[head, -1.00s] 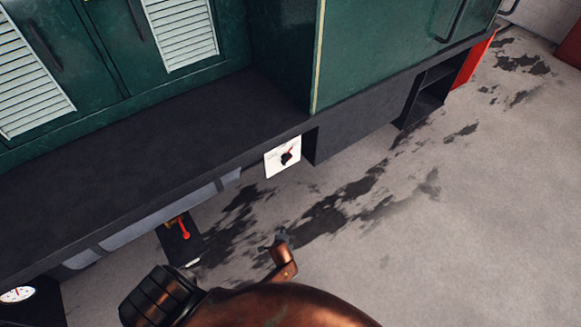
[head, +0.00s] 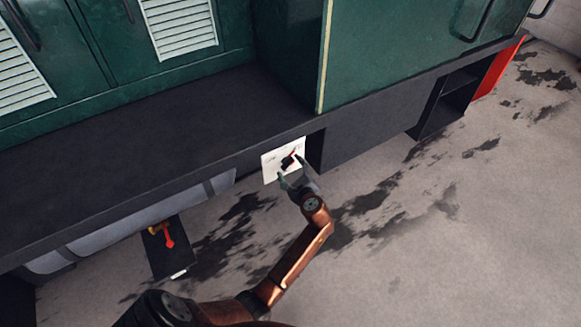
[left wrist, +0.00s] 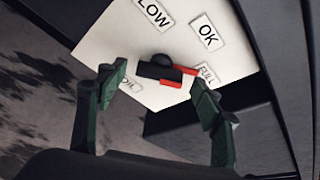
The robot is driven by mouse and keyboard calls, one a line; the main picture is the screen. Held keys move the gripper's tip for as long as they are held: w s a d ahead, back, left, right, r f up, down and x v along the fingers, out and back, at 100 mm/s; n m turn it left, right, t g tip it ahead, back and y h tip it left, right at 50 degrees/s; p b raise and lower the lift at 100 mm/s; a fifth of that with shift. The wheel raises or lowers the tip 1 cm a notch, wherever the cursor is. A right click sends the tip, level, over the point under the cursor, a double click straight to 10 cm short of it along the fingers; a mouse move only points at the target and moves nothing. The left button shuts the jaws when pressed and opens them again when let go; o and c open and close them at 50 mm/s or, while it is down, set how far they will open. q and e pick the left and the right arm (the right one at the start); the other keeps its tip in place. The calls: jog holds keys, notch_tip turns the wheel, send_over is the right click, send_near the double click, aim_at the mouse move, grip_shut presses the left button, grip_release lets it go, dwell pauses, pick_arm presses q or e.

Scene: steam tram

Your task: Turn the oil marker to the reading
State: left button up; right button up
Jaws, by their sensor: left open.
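The oil marker (left wrist: 160,69) is a black knob with a red pointer on a white plate (left wrist: 105,45). The plate carries LOW, OK and FULL labels, and a partly hidden label at the lower left. In the left wrist view the red pointer lies towards the FULL label (left wrist: 207,74). In the head view the plate (head: 270,163) is on the tram's side below the dark ledge, with the marker (head: 288,162) on it. My left gripper (head: 292,171) is open just in front of the marker. Its fingers (left wrist: 155,88) stand apart on either side of the knob, seemingly not touching it. My right gripper is not in view.
The dark ledge (head: 130,150) runs above the plate, under the green tram body (head: 400,50). A dark panel with a red lever (head: 167,238) is at the lower left. A dark step (head: 440,105) is to the right. The stained floor (head: 430,260) is clear.

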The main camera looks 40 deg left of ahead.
pick_arm(q)
jog(key=shift+x, duration=1.05)
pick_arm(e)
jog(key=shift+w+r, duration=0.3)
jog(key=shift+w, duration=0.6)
pick_arm(q)
jog(key=shift+c, duration=0.5)
jog(key=c, duration=1.1)
jog(key=shift+o, duration=0.2)
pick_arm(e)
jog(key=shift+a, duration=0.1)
